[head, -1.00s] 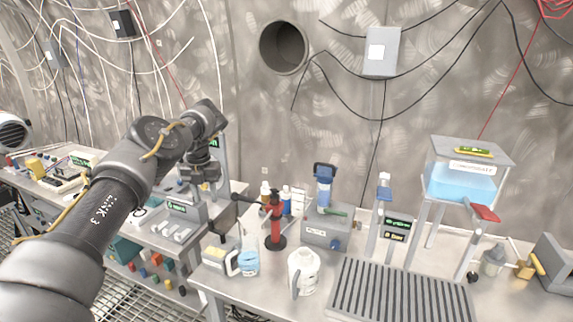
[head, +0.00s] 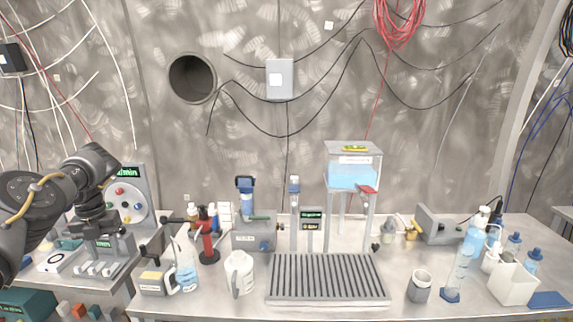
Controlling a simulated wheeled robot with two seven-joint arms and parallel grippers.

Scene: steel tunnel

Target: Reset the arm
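My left arm (head: 40,198) comes in from the left edge, dark grey with a yellow cable along it. It bends at the wrist and my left gripper (head: 97,226) points down above the left bench, in front of a grey device. The fingers are small and dark against it, so I cannot tell whether they are open or whether they touch anything. My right arm and gripper are not in view.
The steel bench holds a slatted grey tray (head: 327,278), a white jug (head: 239,274), a red-and-black stand (head: 208,238), a blue water tank (head: 353,176) on legs, a grey cup (head: 420,286) and a white bin (head: 512,284) with bottles nearby.

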